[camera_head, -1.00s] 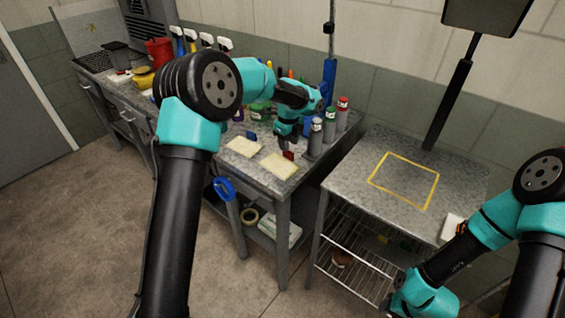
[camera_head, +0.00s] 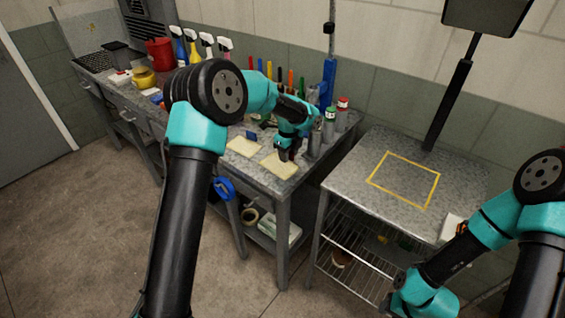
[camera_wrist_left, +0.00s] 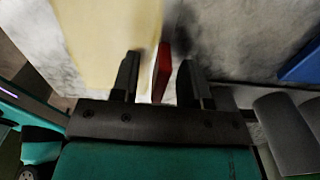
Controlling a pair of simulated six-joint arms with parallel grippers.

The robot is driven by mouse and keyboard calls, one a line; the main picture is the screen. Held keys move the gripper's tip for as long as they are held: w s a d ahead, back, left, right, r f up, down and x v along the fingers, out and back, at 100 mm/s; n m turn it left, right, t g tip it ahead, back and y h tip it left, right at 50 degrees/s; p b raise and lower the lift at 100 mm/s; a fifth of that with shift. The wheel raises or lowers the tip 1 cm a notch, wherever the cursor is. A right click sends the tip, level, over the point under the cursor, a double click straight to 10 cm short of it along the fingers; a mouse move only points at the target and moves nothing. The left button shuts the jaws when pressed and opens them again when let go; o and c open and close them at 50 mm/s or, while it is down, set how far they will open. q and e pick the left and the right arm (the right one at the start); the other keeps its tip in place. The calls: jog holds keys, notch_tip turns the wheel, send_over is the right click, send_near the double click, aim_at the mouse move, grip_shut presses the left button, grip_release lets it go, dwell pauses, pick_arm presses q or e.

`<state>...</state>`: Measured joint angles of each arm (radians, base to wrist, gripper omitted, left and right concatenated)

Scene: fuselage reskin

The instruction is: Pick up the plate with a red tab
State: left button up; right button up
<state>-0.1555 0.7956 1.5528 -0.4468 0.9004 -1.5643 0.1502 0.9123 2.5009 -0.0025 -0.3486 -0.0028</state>
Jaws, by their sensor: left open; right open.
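The plate with a red tab (camera_head: 278,169) is a flat cream square lying on the left workbench, near its front right corner. Its red tab (camera_wrist_left: 161,75) stands up at the plate's edge in the left wrist view, beside the cream surface (camera_wrist_left: 105,35). My left gripper (camera_head: 287,156) is low over this plate and open. In the left wrist view its two dark fingers (camera_wrist_left: 160,68) stand on either side of the red tab, with a gap on the right. In the head view the gripper hides the tab. My right arm's wrist shows at the bottom right, but its fingers do not.
A second cream plate (camera_head: 241,147) with a blue tab (camera_head: 251,135) lies just left. The right table (camera_head: 340,185) has a yellow outlined square (camera_head: 405,181) and is mostly clear.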

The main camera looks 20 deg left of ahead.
pick_arm(q)
grip_shut()
jog(key=shift+r, duration=0.15)
dwell(0.4)
jog(key=shift+r, duration=1.4)
jog(key=shift+s+r, duration=0.15)
jog(key=shift+r, duration=0.15)
jog(key=s+d, duration=0.2)
jog(key=s, duration=0.5)
jog(key=s+d+r, duration=0.1)
jog(key=s+d, duration=0.1)
jog(key=s, duration=0.6)
jog(key=shift+d+r, duration=0.15)
jog(key=shift+d, duration=0.1)
